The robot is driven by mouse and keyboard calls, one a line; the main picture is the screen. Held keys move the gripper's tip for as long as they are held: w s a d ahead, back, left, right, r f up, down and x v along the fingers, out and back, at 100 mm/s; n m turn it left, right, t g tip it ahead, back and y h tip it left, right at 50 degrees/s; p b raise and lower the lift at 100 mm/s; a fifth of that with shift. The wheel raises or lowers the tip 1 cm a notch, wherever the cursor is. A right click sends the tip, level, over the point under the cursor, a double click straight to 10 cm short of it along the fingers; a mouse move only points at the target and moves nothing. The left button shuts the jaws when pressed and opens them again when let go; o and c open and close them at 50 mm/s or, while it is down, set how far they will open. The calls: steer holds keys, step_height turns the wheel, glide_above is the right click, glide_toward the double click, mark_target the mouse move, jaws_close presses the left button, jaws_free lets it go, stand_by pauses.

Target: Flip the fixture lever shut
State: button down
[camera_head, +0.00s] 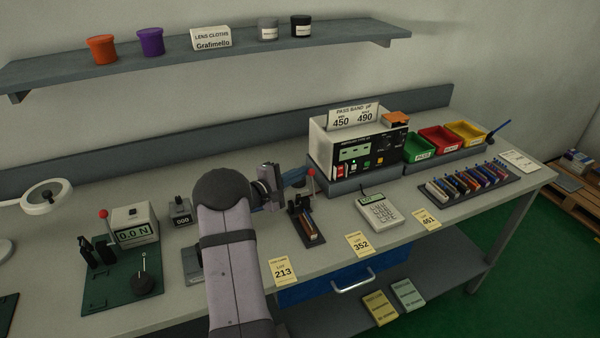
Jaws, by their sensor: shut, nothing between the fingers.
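A small dark fixture (308,228) stands on the bench in front of the grey instrument, with brownish strips along its base. Its lever has a red knob (311,173) and stands roughly upright. My gripper (294,180) is just left of the knob, pointing right; it is shut and empty. The fingertips are small and partly hidden, so I cannot tell whether they touch the lever.
A tester (362,152) stands behind the fixture, and a calculator (380,211) lies to its right. A gauge marked 0.0 N (135,224) stands left, beside another red-knobbed lever (103,214). Lot cards (283,271) lie along the front edge. A shelf (210,58) hangs above.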

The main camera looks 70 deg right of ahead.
mark_target(312, 175)
steer(key=shift+s+a+f+b, duration=0.15)
steer(key=shift+b, duration=1.25)
steer(key=m+b, duration=0.1)
steer(key=b, duration=0.4)
steer(key=s+a+m+h+b, duration=0.1)
steer(key=m+b, duration=0.1)
steer(key=b, duration=0.4)
steer(key=s+a+m+h+b, duration=0.1)
steer(key=b, duration=0.5)
steer(key=shift+s+a+r+g, duration=0.2)
steer(key=shift+s+g, duration=0.05)
steer(key=shift+g, duration=0.05)
steer(key=s+a+m+b, duration=0.1)
steer(key=b, duration=0.7)
steer(key=s+a+f+m+b, duration=0.1)
steer(key=s+a+b, duration=0.1)
steer(key=b, duration=0.7)
steer(key=s+a+f+m+h+b, duration=0.1)
steer(key=a+b, duration=0.1)
steer(key=b, duration=0.6)
steer(key=shift+s+g, duration=0.3)
steer(key=shift+s, duration=0.1)
steer(key=shift+b, duration=0.3)
steer(key=shift+s+f, duration=0.15)
